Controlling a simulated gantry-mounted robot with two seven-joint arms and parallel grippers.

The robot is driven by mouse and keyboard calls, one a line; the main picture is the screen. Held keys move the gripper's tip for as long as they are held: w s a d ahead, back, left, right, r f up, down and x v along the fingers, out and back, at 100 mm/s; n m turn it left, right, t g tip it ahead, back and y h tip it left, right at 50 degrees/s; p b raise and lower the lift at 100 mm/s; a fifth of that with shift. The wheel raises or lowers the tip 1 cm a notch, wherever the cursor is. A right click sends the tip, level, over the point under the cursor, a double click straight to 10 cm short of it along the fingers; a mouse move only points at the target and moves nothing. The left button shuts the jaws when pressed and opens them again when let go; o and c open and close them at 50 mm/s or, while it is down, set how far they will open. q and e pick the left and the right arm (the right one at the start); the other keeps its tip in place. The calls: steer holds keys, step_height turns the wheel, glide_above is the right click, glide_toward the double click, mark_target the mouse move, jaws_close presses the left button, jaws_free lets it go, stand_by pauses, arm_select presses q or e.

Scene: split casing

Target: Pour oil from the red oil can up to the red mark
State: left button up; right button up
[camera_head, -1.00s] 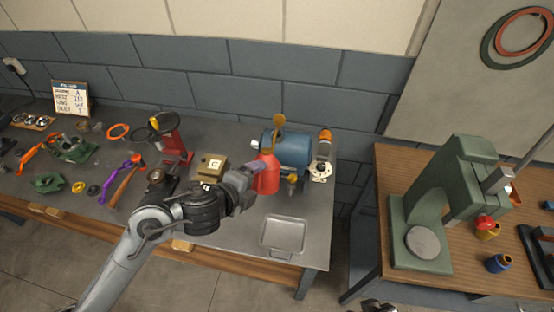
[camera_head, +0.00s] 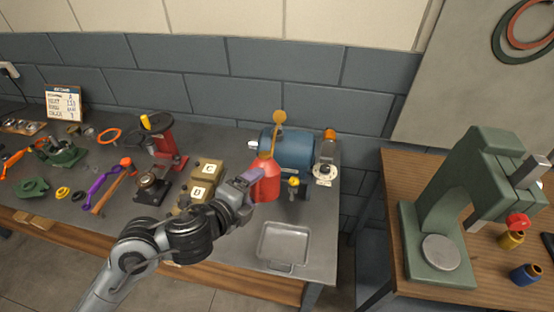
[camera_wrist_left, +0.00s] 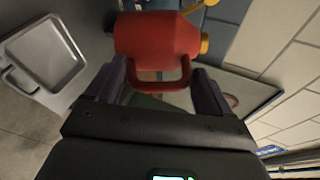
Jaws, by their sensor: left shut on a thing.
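The red oil can (camera_head: 266,183) is held in my left gripper (camera_head: 243,190) in front of the blue cylindrical casing (camera_head: 291,148). In the left wrist view the can (camera_wrist_left: 158,38) sits beyond the fingers, with its handle between them. An orange-yellow round piece (camera_head: 279,117) on a stem rises above the casing. A clear cylinder with an orange cap (camera_head: 328,146) stands at the casing's right. I cannot make out the red mark or any oil flow. My right gripper is not in view.
A grey metal tray (camera_head: 284,243) lies on the bench in front of the can. Boxes marked C (camera_head: 209,170) and D (camera_head: 197,193) stand left of it. A green press (camera_head: 447,215) stands on the wooden table to the right.

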arm_select(q)
steer(key=shift+r, duration=0.2)
steer(key=shift+s+r+b, duration=0.1)
steer(key=shift+s+b, duration=0.1)
steer(key=shift+b, duration=0.45)
steer(key=s+a+r+t+h+b, duration=0.1)
steer(key=s+r+t+b, duration=0.2)
steer(key=b, duration=0.4)
step_height(320, 180, up, 3)
steer(key=shift+s+a+f+m+t+h, duration=0.15)
steer(key=shift+s+m+t+h, duration=0.2)
steer(key=shift+s, duration=0.35)
